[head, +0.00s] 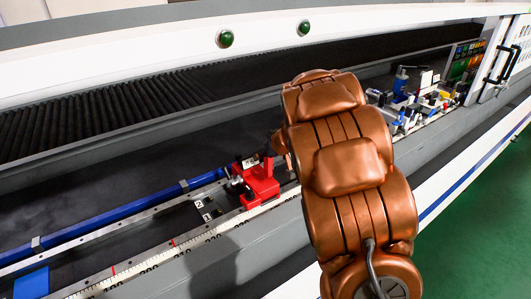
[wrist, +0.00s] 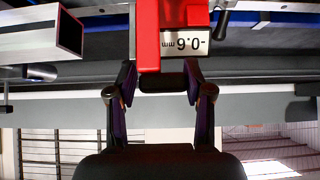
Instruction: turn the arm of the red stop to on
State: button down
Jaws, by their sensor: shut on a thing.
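The red stop (head: 262,184) sits on the rail of the machine, left of my copper-coloured arm in the head view. In the wrist view its red body (wrist: 147,30) is at the top centre, beside a white label (wrist: 185,42) with an upside-down millimetre reading. My gripper (wrist: 160,78) has its two fingers on either side of a dark block, which looks like the stop's arm (wrist: 165,77), and is shut on it. In the head view my arm mostly hides the gripper and the stop's arm, so its on or off position cannot be told.
A square metal tube (wrist: 50,40) lies left of the stop in the wrist view. A scale (head: 150,262) runs along the front rail and a blue bar (head: 110,218) behind it. Several small fixtures (head: 405,100) stand further right. Green floor (head: 470,220) is open at right.

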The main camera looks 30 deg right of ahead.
jog(key=shift+a, duration=0.2)
jog(key=c, duration=0.6)
grip_release()
jog(key=shift+r, duration=0.1)
jog(key=shift+o, duration=0.2)
jog(key=shift+d, duration=0.1)
jog(key=shift+s+d+r, duration=0.2)
jog(key=shift+s+r, duration=0.15)
jog(key=shift+s, duration=0.05)
jog(key=a+v, duration=0.1)
jog(key=v, duration=0.9)
jog(key=shift+s+d+r, duration=0.25)
jog(key=shift+d+r, duration=0.15)
jog(key=shift+d, duration=0.05)
